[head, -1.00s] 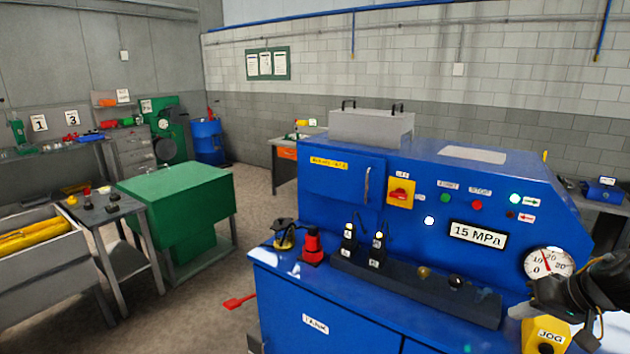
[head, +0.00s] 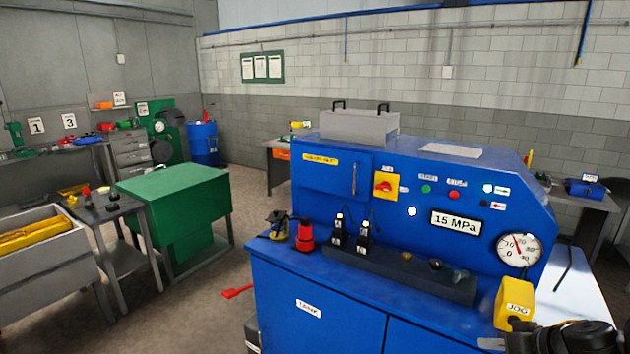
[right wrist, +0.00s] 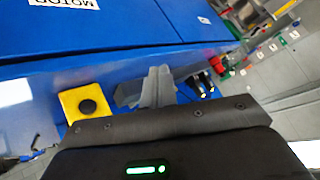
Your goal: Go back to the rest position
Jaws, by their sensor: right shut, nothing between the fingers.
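My right gripper (head: 492,343) is at the bottom right corner of the head view, low in front of the blue machine's counter and just below the yellow JOG box (head: 514,303). In the right wrist view its grey fingers (right wrist: 158,88) are closed together with nothing between them. The JOG box with its black button also shows in the right wrist view (right wrist: 80,102), beside the fingers and apart from them. My left gripper is not in view.
The blue machine (head: 310,275) fills the right foreground, with a dark rack (head: 400,272) and a red device (head: 305,236) on its counter. A green table (head: 180,190) and a grey stand (head: 155,265) are left. Floor between is open, except a red item (head: 237,291).

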